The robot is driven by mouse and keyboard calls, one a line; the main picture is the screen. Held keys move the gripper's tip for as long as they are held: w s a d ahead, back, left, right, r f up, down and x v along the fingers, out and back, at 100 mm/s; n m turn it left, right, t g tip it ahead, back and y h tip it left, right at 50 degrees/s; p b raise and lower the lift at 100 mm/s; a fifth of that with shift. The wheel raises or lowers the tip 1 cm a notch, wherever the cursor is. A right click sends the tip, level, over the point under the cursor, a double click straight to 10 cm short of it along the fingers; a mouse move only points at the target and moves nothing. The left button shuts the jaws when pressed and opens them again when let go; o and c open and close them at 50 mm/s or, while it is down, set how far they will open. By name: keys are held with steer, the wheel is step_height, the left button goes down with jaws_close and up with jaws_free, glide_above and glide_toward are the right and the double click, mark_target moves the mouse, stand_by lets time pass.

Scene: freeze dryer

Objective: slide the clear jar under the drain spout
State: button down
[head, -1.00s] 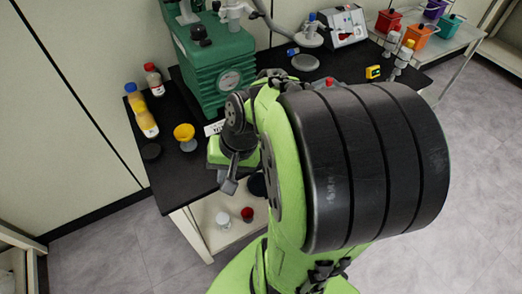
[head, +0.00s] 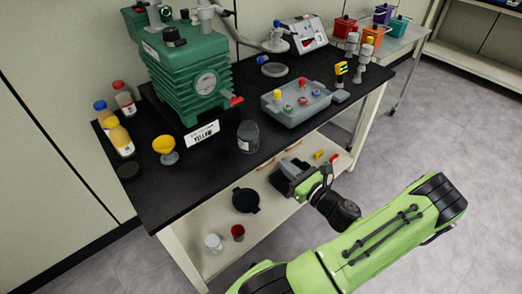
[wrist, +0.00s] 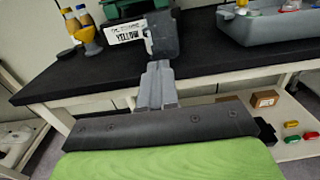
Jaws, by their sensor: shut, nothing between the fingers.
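The clear jar (head: 248,137), dark-looking with a pale label, stands upright on the black bench top near its front edge. It also shows in the wrist view (wrist: 163,36), just beyond my fingertips. The green pump (head: 190,75) stands behind and left of it. A red piece (head: 236,100), possibly the drain spout's tap or tip, sticks out at the pump's lower right, behind and apart from the jar. My gripper (wrist: 158,68) is shut and empty, pointing toward the jar from the front of the bench. I cannot tell whether its tips touch the jar.
A label card reading YELLOW (head: 202,134) stands left of the jar. A grey tray (head: 297,112) with coloured-topped items is at right. A yellow funnel (head: 165,147) and bottles (head: 119,135) are at left. The lower shelf (head: 215,262) holds a black round item (head: 245,200).

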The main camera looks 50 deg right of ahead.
mark_target(255, 141)
steer(key=b+x, duration=0.2)
steer(key=x, duration=0.9)
steer(key=shift+w+r, duration=0.1)
steer(key=shift+w, duration=0.2)
steer(key=p+x, duration=0.3)
steer(key=x, duration=0.3)
steer(key=shift+w+d+p, duration=0.1)
steer(key=shift+w+p, duration=0.15)
steer(key=shift+p, duration=0.05)
steer(key=shift+w+d, duration=0.1)
steer(key=shift+w, duration=0.2)
